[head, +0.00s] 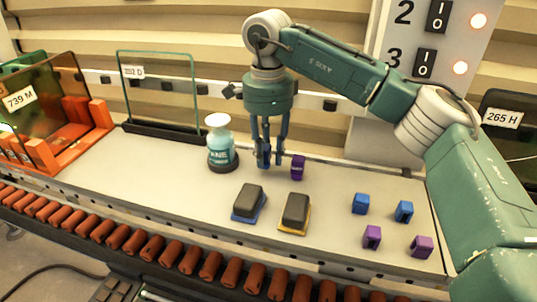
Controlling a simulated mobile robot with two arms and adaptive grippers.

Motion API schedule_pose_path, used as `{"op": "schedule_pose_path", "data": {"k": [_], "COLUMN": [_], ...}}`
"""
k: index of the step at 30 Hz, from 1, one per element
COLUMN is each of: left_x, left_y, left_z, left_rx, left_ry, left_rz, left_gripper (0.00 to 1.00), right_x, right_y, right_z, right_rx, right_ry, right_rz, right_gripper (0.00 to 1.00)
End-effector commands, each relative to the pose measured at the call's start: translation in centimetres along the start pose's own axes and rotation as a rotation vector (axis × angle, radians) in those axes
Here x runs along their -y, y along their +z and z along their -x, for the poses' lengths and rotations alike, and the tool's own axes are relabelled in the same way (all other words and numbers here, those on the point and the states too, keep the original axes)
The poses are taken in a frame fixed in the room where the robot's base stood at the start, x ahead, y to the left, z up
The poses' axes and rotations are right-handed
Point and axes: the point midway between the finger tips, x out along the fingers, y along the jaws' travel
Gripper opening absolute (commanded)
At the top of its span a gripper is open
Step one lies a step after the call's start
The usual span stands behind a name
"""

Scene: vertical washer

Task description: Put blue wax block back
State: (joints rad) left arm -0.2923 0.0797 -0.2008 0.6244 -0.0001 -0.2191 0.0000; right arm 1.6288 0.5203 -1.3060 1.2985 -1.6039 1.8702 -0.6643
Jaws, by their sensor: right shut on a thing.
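My right gripper (268,161) points down over the back middle of the grey table and is shut. A small blue wax block (263,149) appears to be between its fingers, mostly hidden by them. Two more blue wax blocks stand on the right part of the table: one blue block (360,204) and another blue block (404,211) to its right. A purple block (298,167) stands just right of the gripper's fingers. My left gripper is not in view.
A flask (221,145) stands left of the gripper. A blue-edged sponge (248,203) and a yellow-edged sponge (295,212) lie in front. Purple blocks (372,237) (421,247) stand at the front right. A glass panel (160,90) stands behind; orange racks (65,135) are left.

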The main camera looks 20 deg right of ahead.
Motion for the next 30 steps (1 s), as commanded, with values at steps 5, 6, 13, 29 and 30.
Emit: {"op": "schedule_pose_path", "data": {"k": [5, 6, 13, 29, 30], "left_x": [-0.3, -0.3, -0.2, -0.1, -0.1], "left_y": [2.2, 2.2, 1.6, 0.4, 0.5], "left_z": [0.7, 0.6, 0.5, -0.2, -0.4], "left_rx": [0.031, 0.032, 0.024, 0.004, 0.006], "left_ry": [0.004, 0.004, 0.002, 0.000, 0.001], "left_rz": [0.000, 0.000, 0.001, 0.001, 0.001], "left_gripper": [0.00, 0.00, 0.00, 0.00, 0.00], "right_x": [-0.1, -0.1, -0.1, 0.1, 0.1], "right_y": [0.0, 0.0, 0.0, 0.1, 0.1], "right_z": [-1.6, -1.6, -1.6, 0.1, 0.8], "right_rx": [0.001, 0.001, 0.000, 0.001, 0.002], "right_ry": [0.001, 0.001, 0.001, -0.003, -0.005], "right_rz": [-0.001, -0.001, 0.000, 0.000, 0.000], "right_gripper": [0.02, 0.02, 0.34, 0.45, 0.45]}}
